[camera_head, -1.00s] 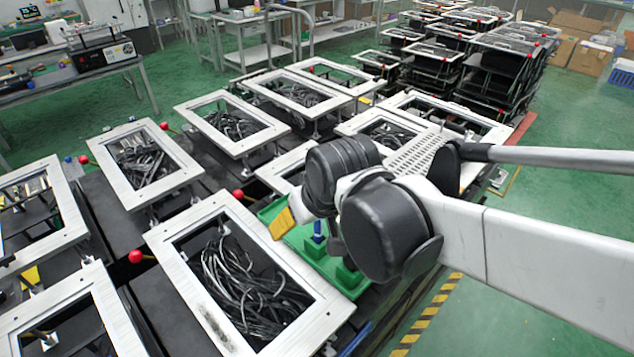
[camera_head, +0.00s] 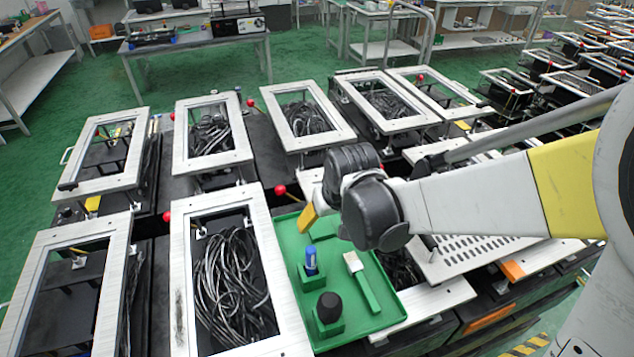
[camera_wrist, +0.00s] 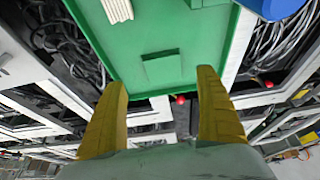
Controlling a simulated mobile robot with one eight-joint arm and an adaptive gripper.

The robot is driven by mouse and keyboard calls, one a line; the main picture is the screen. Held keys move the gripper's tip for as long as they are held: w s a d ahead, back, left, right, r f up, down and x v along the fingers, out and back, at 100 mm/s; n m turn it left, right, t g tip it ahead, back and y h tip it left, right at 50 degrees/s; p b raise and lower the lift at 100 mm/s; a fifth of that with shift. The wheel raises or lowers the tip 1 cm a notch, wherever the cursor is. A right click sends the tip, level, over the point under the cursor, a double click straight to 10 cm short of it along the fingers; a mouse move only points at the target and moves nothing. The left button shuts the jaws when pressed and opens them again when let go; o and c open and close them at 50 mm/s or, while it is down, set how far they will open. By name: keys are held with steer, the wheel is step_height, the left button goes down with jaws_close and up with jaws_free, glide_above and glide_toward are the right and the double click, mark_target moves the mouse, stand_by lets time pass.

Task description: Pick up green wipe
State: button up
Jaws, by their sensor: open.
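The green wipe (camera_wrist: 162,68) shows in the wrist view as a flat, slightly darker rectangle lying on the green tray (camera_wrist: 113,45). In the head view my arm mostly hides the spot, and I cannot make the wipe out clearly. My gripper (camera_wrist: 163,84) is open and empty, with its two yellow fingers spread wide on either side of the wipe's line. In the head view my gripper (camera_head: 309,219) hangs above the far part of the green tray (camera_head: 388,314). It appears apart from the wipe; the exact height is unclear.
On the tray stand a blue-capped item (camera_head: 311,260) and a black knob-like item (camera_head: 329,307), each in a green holder. A green-handled brush (camera_head: 362,283) lies beside them. White-framed fixtures with cables (camera_head: 237,281) border the tray. A red-ball lever (camera_head: 281,190) stands behind it.

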mark_target(321, 227)
steer(key=b+x, duration=0.1)
steer(key=x, duration=0.2)
steer(key=b+x, duration=0.1)
steer(key=x, duration=0.1)
steer(key=shift+w+a+f+b, duration=0.1)
steer(key=shift+a+f+b, duration=0.1)
steer(key=shift+a+b, duration=0.15)
steer(key=shift+r, duration=0.1)
steer(key=shift+c, duration=0.3)
steer(key=c, duration=0.8)
